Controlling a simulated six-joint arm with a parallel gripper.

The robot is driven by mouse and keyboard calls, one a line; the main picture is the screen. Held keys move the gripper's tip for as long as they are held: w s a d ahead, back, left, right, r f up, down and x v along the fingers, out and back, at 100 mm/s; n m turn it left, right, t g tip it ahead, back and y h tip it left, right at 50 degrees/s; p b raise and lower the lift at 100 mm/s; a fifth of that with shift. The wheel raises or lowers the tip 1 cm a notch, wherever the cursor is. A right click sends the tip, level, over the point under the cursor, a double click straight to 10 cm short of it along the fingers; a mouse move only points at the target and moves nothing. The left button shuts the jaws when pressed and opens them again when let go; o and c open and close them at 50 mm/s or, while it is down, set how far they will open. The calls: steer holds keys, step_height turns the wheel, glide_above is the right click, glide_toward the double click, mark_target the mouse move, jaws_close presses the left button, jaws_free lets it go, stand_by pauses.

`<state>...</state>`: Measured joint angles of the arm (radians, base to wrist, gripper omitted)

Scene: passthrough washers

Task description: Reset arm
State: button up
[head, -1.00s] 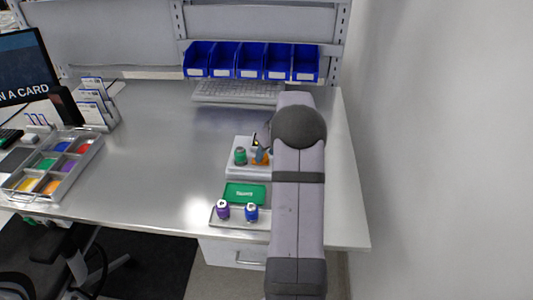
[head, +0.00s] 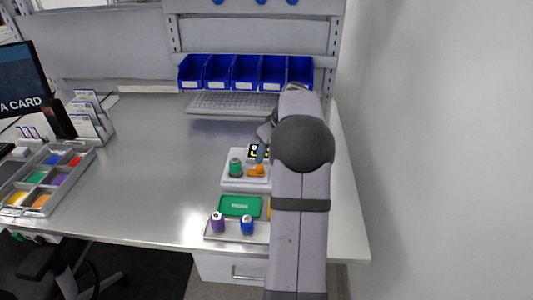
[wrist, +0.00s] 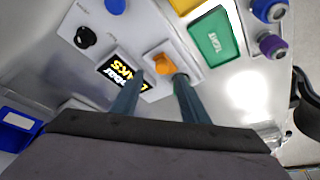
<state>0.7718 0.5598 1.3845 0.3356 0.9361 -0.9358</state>
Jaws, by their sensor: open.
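My gripper (wrist: 158,84) is open, with its two blue-grey fingers apart and nothing held between them. In the wrist view an orange piece (wrist: 163,64) sits on a light plate just beyond the fingertips. In the head view my gripper (head: 261,152) is partly hidden by my arm and is above the white fixture (head: 232,184). The orange piece (head: 256,171) and a green capped piece (head: 236,168) sit on that fixture. A black card with yellow lettering (wrist: 122,72) and a black round piece (wrist: 85,38) also show in the wrist view.
A tray at the front edge holds a green box (head: 240,206), a purple piece (head: 217,222) and a blue piece (head: 247,225). Blue bins (head: 245,73) and a keyboard (head: 232,103) are behind. A sorting tray (head: 75,182) is left. The table's middle is clear.

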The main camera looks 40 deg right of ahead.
steer(key=s+a+f+g, duration=0.1)
steer(key=s+a+f, duration=0.1)
steer(key=a, duration=1.1)
steer(key=s+a+f+g, duration=0.1)
steer(key=s+a+f, duration=0.2)
steer(key=s+a, duration=0.7)
steer(key=s+a+f+g, duration=0.2)
steer(key=s+a+f, duration=0.1)
steer(key=s+a, duration=0.7)
steer(key=shift+a, duration=0.35)
